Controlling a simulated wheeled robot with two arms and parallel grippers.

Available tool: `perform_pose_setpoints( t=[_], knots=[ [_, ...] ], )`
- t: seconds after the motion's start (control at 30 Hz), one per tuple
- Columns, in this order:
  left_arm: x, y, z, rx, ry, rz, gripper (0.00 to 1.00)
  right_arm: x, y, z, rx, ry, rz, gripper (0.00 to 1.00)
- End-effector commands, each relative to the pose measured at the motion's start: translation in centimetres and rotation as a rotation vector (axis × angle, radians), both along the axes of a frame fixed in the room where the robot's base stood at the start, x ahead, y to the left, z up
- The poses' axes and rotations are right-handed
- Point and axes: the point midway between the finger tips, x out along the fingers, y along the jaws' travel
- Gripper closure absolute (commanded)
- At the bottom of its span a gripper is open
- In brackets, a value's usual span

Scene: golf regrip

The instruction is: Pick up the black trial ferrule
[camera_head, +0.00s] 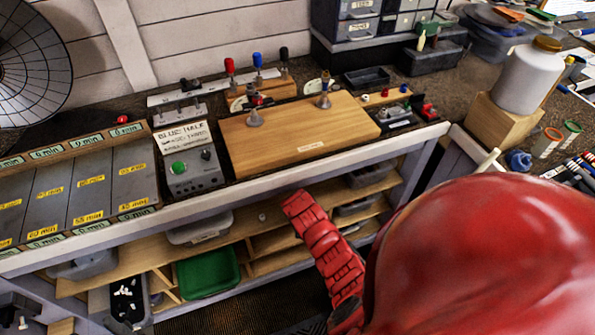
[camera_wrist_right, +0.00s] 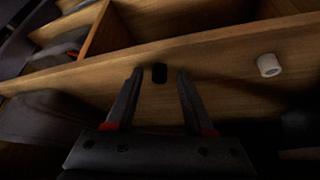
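The black trial ferrule (camera_wrist_right: 159,73) is a small dark cylinder on a wooden shelf (camera_wrist_right: 215,65) in the right wrist view. My right gripper (camera_wrist_right: 159,74) is open, with one fingertip on each side of the ferrule. A narrow gap shows on both sides, so the fingers do not seem to grip it. In the head view my red right arm (camera_head: 325,245) reaches down over the bench front toward the lower shelf; its fingers and the black ferrule cannot be made out there. My left gripper is not in view.
A white ferrule (camera_wrist_right: 268,65) stands on the same shelf to the right. It also shows in the head view (camera_head: 262,216). Wooden dividers (camera_wrist_right: 97,32) rise behind. A green tray (camera_head: 208,272) lies lower left. The bench top above holds a wooden board (camera_head: 300,135).

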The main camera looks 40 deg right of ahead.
Motion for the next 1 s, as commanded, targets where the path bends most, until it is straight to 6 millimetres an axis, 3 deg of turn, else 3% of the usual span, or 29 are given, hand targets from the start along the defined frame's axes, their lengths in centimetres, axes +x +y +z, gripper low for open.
perform_pose_setpoints(
  t=[0.03,0.27,0.77,1.0],
  knots=[
    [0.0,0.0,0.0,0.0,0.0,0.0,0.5,0.0,0.0,0.0,0.0,0.0,0.0,0.58],
    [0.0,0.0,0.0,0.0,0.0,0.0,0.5,0.0,0.0,0.0,0.0,0.0,0.0,0.99],
    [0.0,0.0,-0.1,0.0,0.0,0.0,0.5,0.0,0.0,0.1,0.0,0.0,-0.001,1.0],
    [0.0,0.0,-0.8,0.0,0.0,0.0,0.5,-0.2,0.0,1.4,0.001,-0.002,0.0,1.0]
  ],
)
